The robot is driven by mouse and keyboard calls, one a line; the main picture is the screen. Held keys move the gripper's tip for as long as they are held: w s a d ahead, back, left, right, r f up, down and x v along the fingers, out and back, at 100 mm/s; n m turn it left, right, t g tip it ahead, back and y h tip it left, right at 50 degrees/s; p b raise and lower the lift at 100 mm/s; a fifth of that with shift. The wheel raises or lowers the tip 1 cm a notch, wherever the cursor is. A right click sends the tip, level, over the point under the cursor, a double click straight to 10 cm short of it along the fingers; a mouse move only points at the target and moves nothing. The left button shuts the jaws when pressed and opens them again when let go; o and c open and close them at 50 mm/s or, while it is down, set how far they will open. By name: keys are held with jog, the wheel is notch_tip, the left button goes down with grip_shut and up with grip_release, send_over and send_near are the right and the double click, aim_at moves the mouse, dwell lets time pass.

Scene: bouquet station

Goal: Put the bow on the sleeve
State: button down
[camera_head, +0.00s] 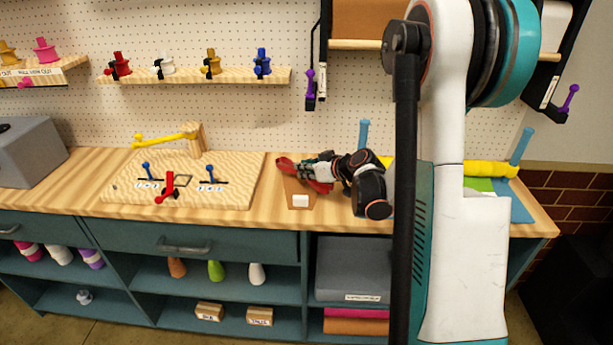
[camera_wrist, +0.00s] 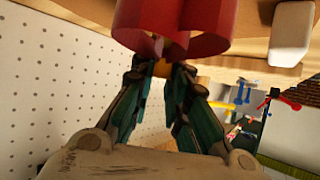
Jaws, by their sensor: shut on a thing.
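The red bow (camera_head: 284,163) is at the tips of my gripper (camera_head: 318,170), over the worktop right of the wooden board. The bow's red loops (camera_wrist: 175,28) fill the top of the wrist view, and my gripper (camera_wrist: 162,70) is shut on the bow's middle. The brown sleeve (camera_head: 292,190) is directly below and in front of the bow in the head view, with a white block or pad (camera_head: 300,201) at its near end. The bow hides the sleeve's far part. I cannot tell whether bow and sleeve touch.
The wooden board (camera_head: 235,185) with a yellow arm and several small levers stands to the left. A shelf (camera_head: 190,77) of coloured spools hangs on the pegboard above. Yellow rolls and blue posts (camera_head: 520,148) are at right, partly behind my arm.

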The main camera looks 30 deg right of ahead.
jog(key=shift+f, duration=0.9)
jog(key=shift+r, duration=0.1)
jog(key=c, duration=1.9)
grip_release()
jog(key=shift+b, duration=0.3)
jog(key=o, duration=0.3)
jog(key=shift+o, duration=0.2)
